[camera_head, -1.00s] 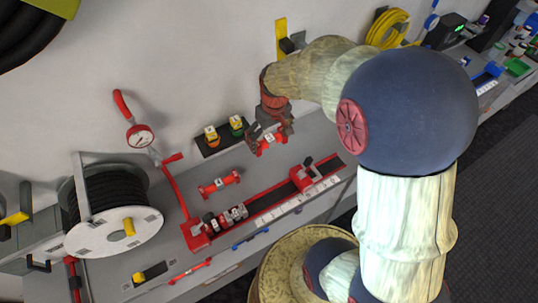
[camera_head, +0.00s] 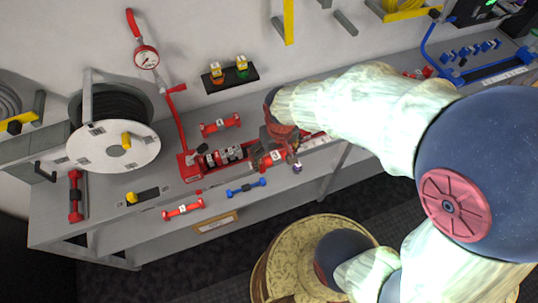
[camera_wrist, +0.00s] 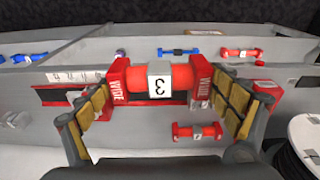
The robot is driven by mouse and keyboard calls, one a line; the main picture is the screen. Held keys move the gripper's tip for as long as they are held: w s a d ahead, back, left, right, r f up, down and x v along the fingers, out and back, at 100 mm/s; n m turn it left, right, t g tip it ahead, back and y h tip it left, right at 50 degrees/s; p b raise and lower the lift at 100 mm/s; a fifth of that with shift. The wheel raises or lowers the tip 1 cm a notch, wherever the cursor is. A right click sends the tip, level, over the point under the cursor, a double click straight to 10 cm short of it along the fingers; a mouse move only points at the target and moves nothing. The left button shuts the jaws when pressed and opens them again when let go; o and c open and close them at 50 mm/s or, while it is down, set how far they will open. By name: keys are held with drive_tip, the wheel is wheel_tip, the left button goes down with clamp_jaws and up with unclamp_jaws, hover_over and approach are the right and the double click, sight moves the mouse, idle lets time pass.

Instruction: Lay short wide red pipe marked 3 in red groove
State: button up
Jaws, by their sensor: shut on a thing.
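My gripper (camera_wrist: 163,95) is shut on the short wide red pipe (camera_wrist: 186,78), which has WIDE printed on both end blocks and a white label marked 3. The fingers clasp its two ends. In the head view, the gripper (camera_head: 274,145) and the pipe (camera_head: 268,158) are over the right part of the red groove fixture. The fixture's left end block (camera_head: 187,165) shows, and grey and red pieces (camera_head: 222,156) lie in the groove left of my gripper. In the wrist view, the groove is partly hidden behind the pipe; I cannot tell whether they touch.
Another red pipe (camera_head: 220,125) lies on the bench behind the fixture. A blue pipe (camera_head: 246,187) and a thin red pipe (camera_head: 183,210) are along the front. A hose reel (camera_head: 115,148) and a pressure gauge (camera_head: 146,57) stand at left. A black tray (camera_head: 230,79) is behind.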

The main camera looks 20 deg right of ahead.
drive_tip(key=w+f, duration=0.3)
drive_tip(key=w, duration=0.1)
drive_tip(key=w+f+b, duration=0.1)
drive_tip(key=w+f, duration=0.2)
drive_tip(key=w, duration=0.2)
drive_tip(key=w+d+f+b, duration=0.1)
drive_tip(key=w+f, duration=0.2)
drive_tip(key=w, duration=0.2)
drive_tip(key=shift+f, duration=0.2)
drive_tip(key=shift+w+f+b, duration=0.25)
drive_tip(key=shift+f+b, duration=0.15)
drive_tip(key=shift+f, duration=1.4)
drive_tip(key=shift+f+b, duration=0.2)
drive_tip(key=shift+b, duration=0.1)
drive_tip(key=o, duration=1.1)
